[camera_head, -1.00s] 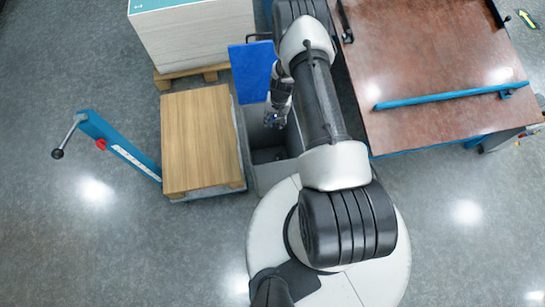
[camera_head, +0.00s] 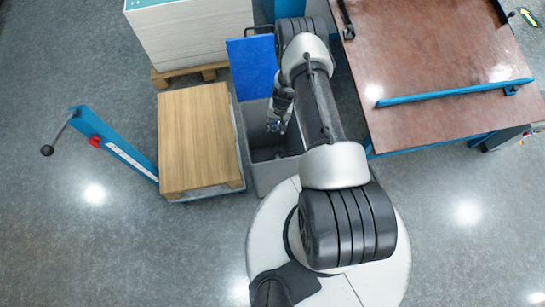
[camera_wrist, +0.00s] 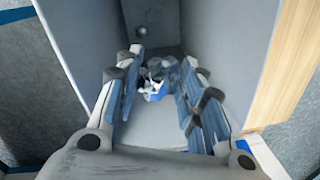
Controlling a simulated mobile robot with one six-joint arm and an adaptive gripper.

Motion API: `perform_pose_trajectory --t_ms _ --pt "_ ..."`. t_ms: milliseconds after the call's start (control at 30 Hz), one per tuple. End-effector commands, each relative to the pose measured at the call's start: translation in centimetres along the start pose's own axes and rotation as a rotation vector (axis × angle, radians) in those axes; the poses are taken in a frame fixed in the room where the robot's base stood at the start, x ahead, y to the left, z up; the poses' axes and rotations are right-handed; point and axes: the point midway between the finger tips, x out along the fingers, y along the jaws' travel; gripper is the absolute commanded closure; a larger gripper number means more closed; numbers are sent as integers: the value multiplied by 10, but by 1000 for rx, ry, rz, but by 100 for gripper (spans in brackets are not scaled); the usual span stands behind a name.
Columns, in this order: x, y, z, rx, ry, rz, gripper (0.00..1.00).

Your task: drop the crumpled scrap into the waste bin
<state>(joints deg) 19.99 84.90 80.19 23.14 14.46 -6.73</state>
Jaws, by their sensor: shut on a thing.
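The waste bin (camera_head: 262,183) is a grey open box beside my base, with a blue panel (camera_head: 252,68) standing at its far end. My gripper (camera_head: 274,124) points down over the bin's opening. In the wrist view my gripper (camera_wrist: 153,95) has its blue-padded fingers shut on the crumpled scrap (camera_wrist: 153,87), a small white and blue wad at the fingertips. The bin's grey walls (camera_wrist: 85,45) rise on both sides of the fingers in that view. The scrap cannot be made out in the head view.
A pallet truck with a wooden top (camera_head: 195,140) stands close to the bin's left side. A reddish-brown table (camera_head: 430,60) with a blue bar is to the right. A pale block stack (camera_head: 195,35) on a pallet stands behind. Open floor lies at left.

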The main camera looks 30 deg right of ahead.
Motion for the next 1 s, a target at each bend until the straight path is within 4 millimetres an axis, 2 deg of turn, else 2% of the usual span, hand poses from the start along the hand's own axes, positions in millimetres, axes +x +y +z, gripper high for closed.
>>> perform_pose_trajectory --t_ms 67,100,433,767,867,1000 --pt "-1 0 0 0 0 0 74" --pt "-1 0 0 0 0 0 62" --pt "-1 0 0 0 0 0 41" --pt "-3 0 0 0 0 0 41" --pt "-12 -1 -2 0 3 -1 41" --pt "-38 -1 -2 0 4 -1 41"
